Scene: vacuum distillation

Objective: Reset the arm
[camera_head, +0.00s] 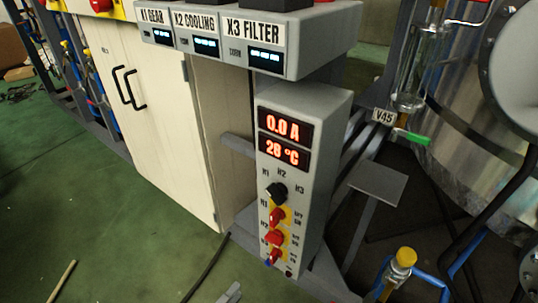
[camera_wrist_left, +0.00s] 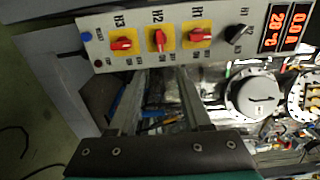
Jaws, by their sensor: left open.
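Only a small grey tip of my left gripper (camera_head: 230,292) shows at the bottom edge of the head view, in front of the control box. In the left wrist view the two fingers of my left gripper (camera_wrist_left: 158,78) stand apart with nothing between them. The control box (camera_head: 304,115) has a display reading 0.0 A and 28 °C, a black knob (camera_head: 276,192) and several red switches on yellow plates. In the wrist view its panel (camera_wrist_left: 190,52) lies just beyond the fingertips; I cannot tell whether they touch it. My right gripper is not in view.
A shelf unit labelled X1 gear, X2 cooling and X3 filter (camera_head: 330,45) overhangs the box. A cream cabinet (camera_head: 165,110) stands to the left. A green-handled valve (camera_head: 412,137), yellow-capped fitting (camera_head: 404,258) and metal vessel crowd the right. Green floor at left is mostly open.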

